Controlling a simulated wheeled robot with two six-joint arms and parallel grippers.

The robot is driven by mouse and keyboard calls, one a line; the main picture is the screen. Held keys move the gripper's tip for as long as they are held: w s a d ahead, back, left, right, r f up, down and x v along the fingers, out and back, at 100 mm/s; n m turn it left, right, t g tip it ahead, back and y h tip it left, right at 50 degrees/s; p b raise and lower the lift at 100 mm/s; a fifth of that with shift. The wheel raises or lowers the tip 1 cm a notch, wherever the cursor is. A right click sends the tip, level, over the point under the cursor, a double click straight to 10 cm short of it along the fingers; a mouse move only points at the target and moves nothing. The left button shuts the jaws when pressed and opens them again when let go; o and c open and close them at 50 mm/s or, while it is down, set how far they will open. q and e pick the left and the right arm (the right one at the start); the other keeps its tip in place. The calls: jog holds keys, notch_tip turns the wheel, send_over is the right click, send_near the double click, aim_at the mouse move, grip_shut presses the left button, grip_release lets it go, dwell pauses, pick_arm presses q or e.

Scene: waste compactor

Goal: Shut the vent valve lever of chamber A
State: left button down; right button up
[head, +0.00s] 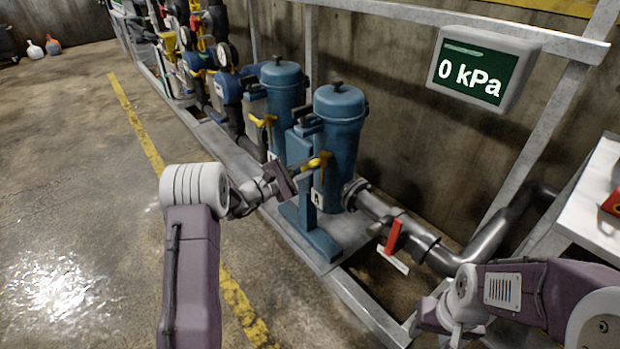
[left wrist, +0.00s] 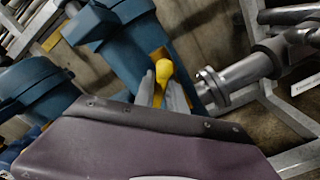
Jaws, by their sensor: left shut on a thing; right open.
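Two blue filter chambers stand side by side on the skid. The nearer chamber (head: 341,140) carries a small plate lettered A (head: 318,199). A yellow lever (head: 318,162) sticks out from its side toward my left gripper (head: 296,178). In the left wrist view my left gripper (left wrist: 164,92) is shut on the knobbed end of this yellow lever (left wrist: 163,70), one grey finger on each side. My right gripper (head: 440,318) is low at the lower right, apart from the skid parts; its fingers are hardly visible.
The farther blue chamber (head: 282,85) has its own yellow lever (head: 263,120). A red-handled valve (head: 393,236) sits on the pipe at right. A display (head: 484,68) reads 0 kPa. Gauges and more valves line the skid behind. The floor (head: 75,200) at left is clear.

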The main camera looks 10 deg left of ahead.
pick_arm(q)
jog(key=m+b, duration=0.2)
jog(key=b, duration=0.1)
jog(key=m+b, duration=0.3)
jog(key=b, duration=0.1)
jog(key=m+b, duration=0.2)
jog(key=b, duration=0.2)
jog(key=shift+w+a+r, duration=0.2)
jog(key=shift+a+r, duration=0.1)
jog(key=shift+r, duration=0.05)
jog(key=shift+r+m+b, duration=0.4)
jog(key=shift+m+b, duration=0.7)
jog(key=shift+r, duration=0.1)
jog(key=c, duration=1.4)
grip_release()
jog(key=p+v, duration=0.3)
jog(key=v, duration=0.6)
